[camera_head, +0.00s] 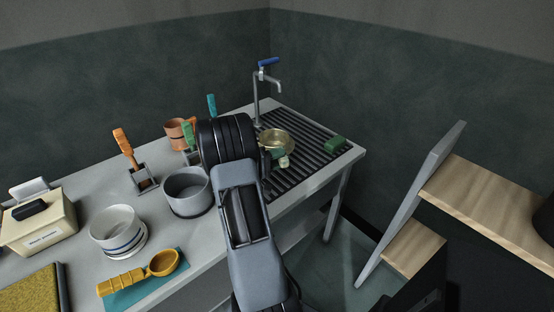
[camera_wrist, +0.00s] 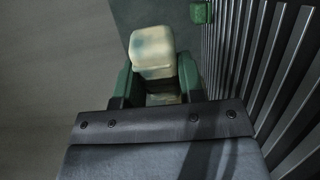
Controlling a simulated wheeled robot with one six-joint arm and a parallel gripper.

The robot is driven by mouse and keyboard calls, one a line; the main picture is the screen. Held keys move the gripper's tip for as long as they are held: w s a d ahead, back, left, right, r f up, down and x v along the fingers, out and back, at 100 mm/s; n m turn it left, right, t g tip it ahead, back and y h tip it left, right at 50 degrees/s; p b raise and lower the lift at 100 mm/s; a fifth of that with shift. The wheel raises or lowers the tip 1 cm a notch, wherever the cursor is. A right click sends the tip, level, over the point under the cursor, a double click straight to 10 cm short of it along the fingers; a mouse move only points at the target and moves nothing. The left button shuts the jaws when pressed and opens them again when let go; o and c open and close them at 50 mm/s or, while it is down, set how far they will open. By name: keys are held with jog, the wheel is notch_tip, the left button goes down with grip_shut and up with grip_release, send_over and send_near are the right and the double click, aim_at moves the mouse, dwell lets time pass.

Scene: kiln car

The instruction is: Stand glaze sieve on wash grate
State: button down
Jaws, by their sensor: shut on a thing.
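The glaze sieve shows in the head view as a brass-coloured round bowl (camera_head: 277,139) with a pale, stained handle (camera_head: 284,161), over the wash grate (camera_head: 312,164). My gripper (camera_head: 280,155) is shut on the handle. In the wrist view the handle's pale block end (camera_wrist: 152,52) sits between the green fingers of my gripper (camera_wrist: 158,84). The sieve's bowl does not show there. The dark slats of the wash grate (camera_wrist: 262,60) run along the right. I cannot tell whether the sieve touches the grate. My arm hides part of the grate's left side.
A blue-handled tap (camera_head: 257,95) stands behind. Left are a grey pot (camera_head: 187,190), striped bowl (camera_head: 117,229), yellow ladle (camera_head: 140,273) and orange-handled tool (camera_head: 124,143).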

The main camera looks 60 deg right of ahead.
jog(key=shift+a+b, duration=0.1)
jog(key=shift+b, duration=0.35)
notch_tip(320, 180, down, 6)
jog(key=b, duration=0.5)
jog(key=shift+r+b, duration=0.15)
jog(key=shift+b, duration=0.85)
dwell(0.7)
jog(key=shift+f+b, duration=0.65)
jog(key=shift+b, duration=0.05)
dwell(0.8)
jog(key=c, duration=0.6)
grip_release()
jog(key=shift+c, duration=0.2)
